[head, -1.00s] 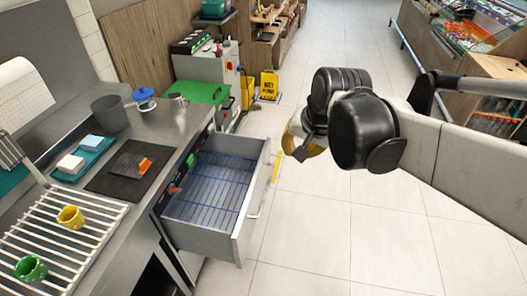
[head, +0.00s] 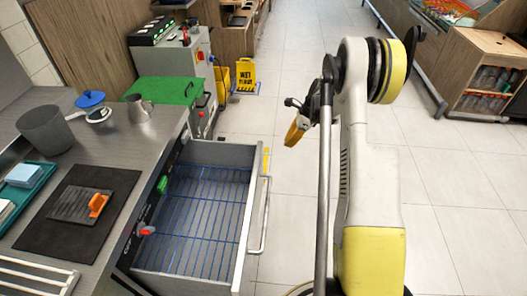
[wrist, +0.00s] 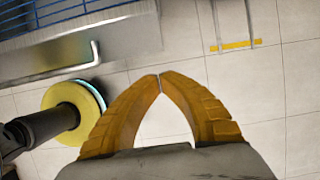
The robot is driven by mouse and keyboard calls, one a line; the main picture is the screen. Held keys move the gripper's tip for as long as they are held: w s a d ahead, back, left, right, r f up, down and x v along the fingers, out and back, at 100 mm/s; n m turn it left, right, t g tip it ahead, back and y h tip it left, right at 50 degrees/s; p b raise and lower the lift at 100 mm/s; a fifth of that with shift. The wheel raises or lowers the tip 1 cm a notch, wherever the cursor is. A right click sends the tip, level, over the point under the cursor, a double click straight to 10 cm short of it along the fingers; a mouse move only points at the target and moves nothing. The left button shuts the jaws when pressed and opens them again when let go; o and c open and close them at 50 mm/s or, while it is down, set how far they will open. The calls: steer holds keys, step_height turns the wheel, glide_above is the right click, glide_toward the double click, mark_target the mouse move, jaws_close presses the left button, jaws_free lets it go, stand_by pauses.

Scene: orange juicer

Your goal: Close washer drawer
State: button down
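The washer drawer (head: 222,153) is pulled out from under the steel counter, in the middle left of the head view. It has grey metal walls and an empty-looking blue wire rack (head: 200,215) inside. Its bar handle (head: 265,215) is on the right-hand front face. My gripper (head: 292,136) is beyond and to the right of the drawer, apart from it, partly hidden by my arm. In the wrist view my gripper's yellow fingers (wrist: 160,76) meet at the tips with nothing between them. The drawer front with its handle (wrist: 94,58) shows there at upper left.
The counter holds a dark mat (head: 55,237) with an orange-handled tool, a grey container (head: 45,130) and a metal jug (head: 138,110). A green-topped machine (head: 160,91) stands behind the drawer. A yellow wet floor sign (head: 245,75) stands farther back. Tiled floor right of the drawer is clear.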

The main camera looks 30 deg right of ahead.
mark_target(207, 152)
steer(key=w+a+f+b, duration=0.4)
steer(key=a+f+b, duration=0.2)
steer(key=f, duration=0.3)
steer(key=shift+w+a, duration=0.15)
steer(key=shift+w, duration=0.05)
steer(key=shift+f, duration=0.1)
steer(key=w+a, duration=0.5)
steer(key=a, duration=0.2)
steer(key=w+a, duration=0.5)
steer(key=a, duration=0.2)
steer(key=w+a, duration=0.5)
steer(key=a, duration=0.2)
steer(key=shift+w+a+p, duration=0.3)
steer(key=shift+w, duration=0.05)
